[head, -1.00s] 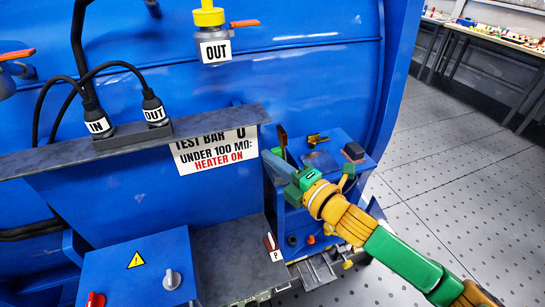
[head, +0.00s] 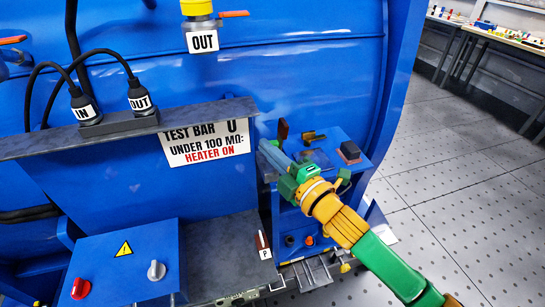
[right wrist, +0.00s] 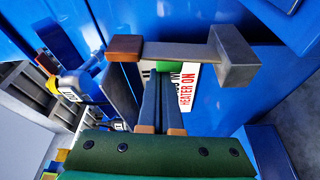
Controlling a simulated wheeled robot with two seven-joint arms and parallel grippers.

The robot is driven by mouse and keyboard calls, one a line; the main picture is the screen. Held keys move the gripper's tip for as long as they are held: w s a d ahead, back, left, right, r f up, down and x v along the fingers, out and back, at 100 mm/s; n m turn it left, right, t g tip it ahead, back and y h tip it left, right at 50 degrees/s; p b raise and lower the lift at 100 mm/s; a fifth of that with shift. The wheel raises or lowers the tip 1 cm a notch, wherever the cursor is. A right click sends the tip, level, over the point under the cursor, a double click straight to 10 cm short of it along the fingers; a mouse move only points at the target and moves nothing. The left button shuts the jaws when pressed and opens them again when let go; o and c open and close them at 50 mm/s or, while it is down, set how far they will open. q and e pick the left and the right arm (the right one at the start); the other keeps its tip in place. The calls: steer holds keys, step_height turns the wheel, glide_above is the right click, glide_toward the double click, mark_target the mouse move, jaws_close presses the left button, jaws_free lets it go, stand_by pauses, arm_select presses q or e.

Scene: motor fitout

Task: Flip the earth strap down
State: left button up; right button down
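The earth strap is hard to single out. A grey bar (right wrist: 180,50) with a copper-brown end and a grey block at its other end crosses the right wrist view beyond my fingertips and may be it. In the head view an upright brown piece (head: 283,129) stands at the back of the blue box (head: 345,140), close to my fingers. My right gripper (head: 265,147) points left over that box. Its fingers look shut, with only a thin gap between them and nothing clearly held; whether they touch the bar is unclear. My left gripper is out of view.
A brass piece (head: 313,136) and a dark block (head: 350,153) stand on the blue box. A grey ledge (head: 215,112) with a test-bar sign (head: 205,144) lies to the left. A blue control box (head: 125,262) with knobs is at front left.

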steer(key=shift+w+d+m+t, duration=0.2)
steer(key=shift+d+m+t, duration=0.2)
steer(key=shift+d+m, duration=0.65)
steer(key=d+m+t+b, duration=0.1)
steer(key=m, duration=0.3)
steer(key=w+d+f+m+t+h+b, duration=0.1)
steer(key=d+m, duration=0.1)
steer(key=m, duration=0.3)
steer(key=w+d+f+m+t+h+b, duration=0.1)
steer(key=d+m+t, duration=0.1)
steer(key=m, duration=0.2)
steer(key=shift+b, duration=0.4)
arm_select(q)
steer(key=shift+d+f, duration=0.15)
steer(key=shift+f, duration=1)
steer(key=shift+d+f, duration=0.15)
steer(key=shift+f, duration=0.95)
arm_select(e)
steer(key=shift+w+d+f+m+t+h, duration=0.1)
steer(key=shift+d+f+m+t+h, duration=0.25)
steer(key=shift+m, duration=0.55)
steer(key=shift+d+f+m+t+h, duration=0.1)
steer(key=shift+f+m+h, duration=0.15)
steer(key=shift+m+h, duration=0.55)
steer(key=shift+w+d+f+m+t+h, duration=0.15)
steer(key=shift+f+m+h, duration=0.15)
steer(key=shift+m, duration=0.75)
steer(key=shift+s, duration=0.1)
